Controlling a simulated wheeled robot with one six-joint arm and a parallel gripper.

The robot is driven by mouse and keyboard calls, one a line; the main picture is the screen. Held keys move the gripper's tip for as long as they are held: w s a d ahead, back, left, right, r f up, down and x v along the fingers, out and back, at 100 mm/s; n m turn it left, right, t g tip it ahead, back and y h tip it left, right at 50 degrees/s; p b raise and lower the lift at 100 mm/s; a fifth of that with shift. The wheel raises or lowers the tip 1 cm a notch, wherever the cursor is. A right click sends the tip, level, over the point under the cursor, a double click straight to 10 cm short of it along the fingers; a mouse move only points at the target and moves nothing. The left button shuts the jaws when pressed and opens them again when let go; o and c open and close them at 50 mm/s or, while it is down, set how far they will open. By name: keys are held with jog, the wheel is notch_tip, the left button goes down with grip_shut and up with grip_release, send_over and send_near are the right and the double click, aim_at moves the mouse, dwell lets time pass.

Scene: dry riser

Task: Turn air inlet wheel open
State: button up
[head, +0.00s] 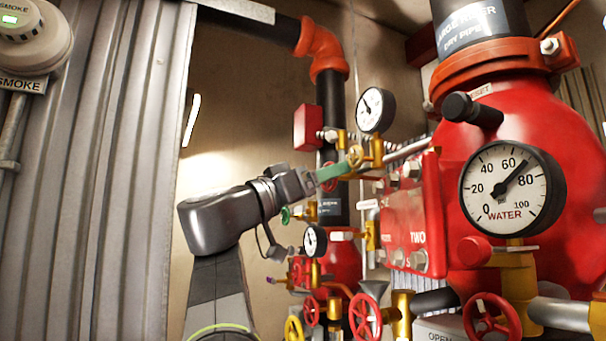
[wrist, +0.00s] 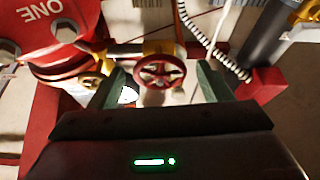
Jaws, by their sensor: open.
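My gripper (head: 350,163) reaches in from the left in the head view, its green fingers pointing right toward the valve pipework. In the wrist view my gripper (wrist: 160,76) is open, with one green finger on each side of a red spoked handwheel (wrist: 160,72). The wheel lies between the fingertips with a gap on both sides, and nothing is held. No label naming this wheel as the air inlet is readable.
A large gauge marked WATER (head: 512,190) and a red valve body (head: 575,130) fill the right. A smaller gauge (head: 375,110) stands above the fingers. Several handwheels, including a red one (head: 365,317), sit lower. A corrugated wall (head: 110,170) is at left.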

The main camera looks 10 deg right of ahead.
jog(key=shift+w+d+r, duration=0.2)
jog(key=shift+d, duration=0.35)
jog(key=shift+c, duration=0.4)
jog(key=c, duration=0.9)
jog(key=shift+n+t, duration=0.6)
jog(key=shift+n, duration=0.6)
jog(key=o, duration=1)
